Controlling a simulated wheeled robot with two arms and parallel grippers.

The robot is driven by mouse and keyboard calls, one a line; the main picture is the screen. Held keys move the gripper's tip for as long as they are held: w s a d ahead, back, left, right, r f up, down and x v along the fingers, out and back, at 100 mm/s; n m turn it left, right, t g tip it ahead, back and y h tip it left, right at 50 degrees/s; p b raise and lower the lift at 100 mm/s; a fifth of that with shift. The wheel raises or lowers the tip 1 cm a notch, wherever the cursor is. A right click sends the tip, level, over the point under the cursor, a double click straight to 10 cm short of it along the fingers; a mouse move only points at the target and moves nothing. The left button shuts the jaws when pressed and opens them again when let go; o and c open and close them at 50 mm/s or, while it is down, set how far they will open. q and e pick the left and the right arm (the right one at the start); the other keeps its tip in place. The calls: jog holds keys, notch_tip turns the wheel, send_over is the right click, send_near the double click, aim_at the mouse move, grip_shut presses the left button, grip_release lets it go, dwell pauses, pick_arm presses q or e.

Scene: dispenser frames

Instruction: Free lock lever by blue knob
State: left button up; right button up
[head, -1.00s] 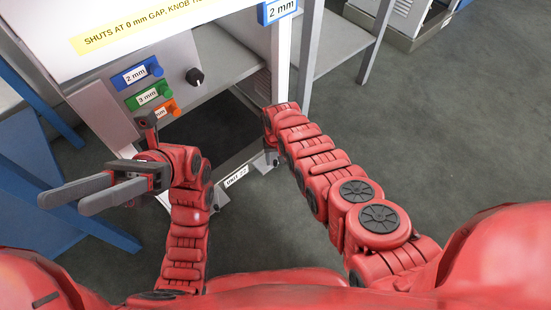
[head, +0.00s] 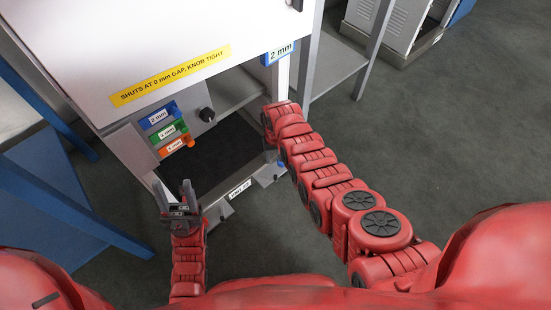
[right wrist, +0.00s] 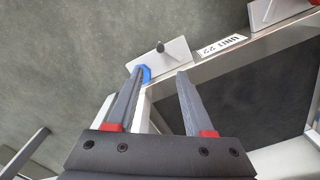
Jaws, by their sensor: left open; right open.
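A small blue knob (right wrist: 145,73) shows in the right wrist view beside the tip of the left-hand finger, at the frame corner. Whether it touches the finger I cannot tell. Its blue also shows low at the unit's right front in the head view (head: 280,176). A light plate with a black peg (right wrist: 160,48) lies just beyond it; I cannot tell which part is the lock lever. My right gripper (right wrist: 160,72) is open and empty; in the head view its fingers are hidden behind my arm. My left gripper (head: 174,190) is open and empty, fingers pointing forward, left of the unit's opening.
A blue panel (head: 60,190) stands left. Grey floor is clear at right.

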notch_tip(320, 180, up, 4)
jog(key=shift+f+p, duration=0.2)
jog(key=shift+p, duration=0.3)
jog(key=shift+s+f, duration=0.1)
